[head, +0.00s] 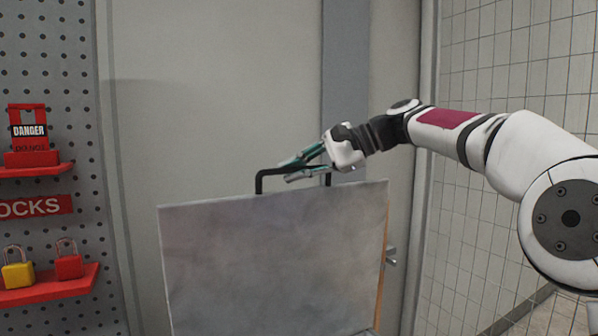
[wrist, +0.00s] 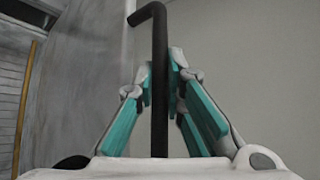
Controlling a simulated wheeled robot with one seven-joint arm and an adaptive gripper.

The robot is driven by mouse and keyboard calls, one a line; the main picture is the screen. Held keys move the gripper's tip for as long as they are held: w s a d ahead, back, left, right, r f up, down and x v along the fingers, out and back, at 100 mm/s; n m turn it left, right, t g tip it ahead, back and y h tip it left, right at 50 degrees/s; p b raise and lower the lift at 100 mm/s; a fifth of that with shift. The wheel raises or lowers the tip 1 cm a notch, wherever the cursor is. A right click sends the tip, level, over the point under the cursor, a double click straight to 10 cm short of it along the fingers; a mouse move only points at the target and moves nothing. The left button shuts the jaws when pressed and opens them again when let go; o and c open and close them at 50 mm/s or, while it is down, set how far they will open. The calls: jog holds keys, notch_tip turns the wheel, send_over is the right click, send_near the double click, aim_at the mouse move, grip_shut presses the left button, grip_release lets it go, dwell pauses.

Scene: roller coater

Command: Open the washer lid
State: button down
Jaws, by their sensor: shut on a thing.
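The washer lid (head: 275,262) is a grey metal panel that stands raised, nearly upright, in the head view. A black bar handle (head: 262,180) is fixed along its top edge. My gripper (head: 300,167) is at this handle, with its teal-padded fingers on either side of the bar. In the wrist view, the black handle (wrist: 159,45) runs between the two fingers of my gripper (wrist: 160,85), which are shut on it. The lid's surface (wrist: 85,75) fills the left of the wrist view. The washer's body below the lid is mostly out of view.
A pegboard (head: 50,100) with red shelves, padlocks (head: 68,262) and a danger tag holder (head: 28,130) stands on the left. A pale wall or door (head: 210,100) is behind the lid. A tiled wall (head: 520,80) is on the right.

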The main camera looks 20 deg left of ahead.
jog(key=c, duration=1.9)
grip_release()
jog(key=shift+d, duration=0.1)
jog(key=v, duration=1.2)
